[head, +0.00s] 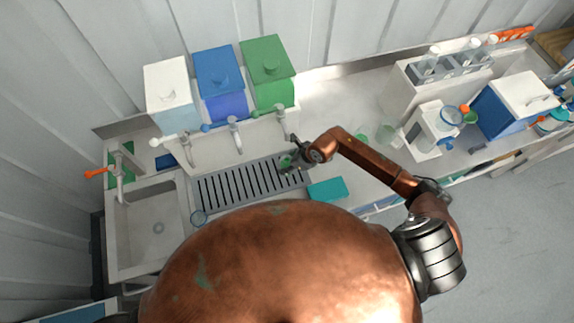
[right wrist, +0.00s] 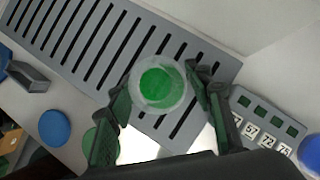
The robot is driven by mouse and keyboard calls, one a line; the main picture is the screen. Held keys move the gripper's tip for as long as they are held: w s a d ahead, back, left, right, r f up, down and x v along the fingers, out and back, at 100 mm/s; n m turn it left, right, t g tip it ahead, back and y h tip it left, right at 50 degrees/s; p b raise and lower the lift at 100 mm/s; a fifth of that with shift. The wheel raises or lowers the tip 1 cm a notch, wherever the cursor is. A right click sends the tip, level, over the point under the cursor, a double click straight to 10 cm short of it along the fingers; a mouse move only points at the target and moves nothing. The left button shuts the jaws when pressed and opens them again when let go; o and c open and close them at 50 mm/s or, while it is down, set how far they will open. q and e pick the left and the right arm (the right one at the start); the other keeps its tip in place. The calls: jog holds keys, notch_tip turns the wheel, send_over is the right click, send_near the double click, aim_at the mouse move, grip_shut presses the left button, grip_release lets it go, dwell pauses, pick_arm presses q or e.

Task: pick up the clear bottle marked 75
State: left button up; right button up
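A clear round vessel with green inside (right wrist: 160,85) stands at the grate, seen from above in the right wrist view. No number on it can be read. My right gripper (right wrist: 158,92) is open, with its two dark fingers on either side of the vessel. Whether a finger touches it I cannot tell. In the head view my right gripper (head: 290,163) is over the right end of the slotted grate (head: 225,188), with a bit of green at its fingers. My left gripper is not in view.
A grey rack (right wrist: 262,122) with green squares and number labels, one reading 75, lies right of my fingers in the wrist view. White, blue and green tanks (head: 268,75) stand behind the taps. A teal block (head: 327,189) lies near the front edge. A sink (head: 150,225) is at left.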

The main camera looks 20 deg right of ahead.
jog(key=c, duration=0.9)
jog(key=shift+c, duration=0.9)
jog(key=shift+r, duration=0.2)
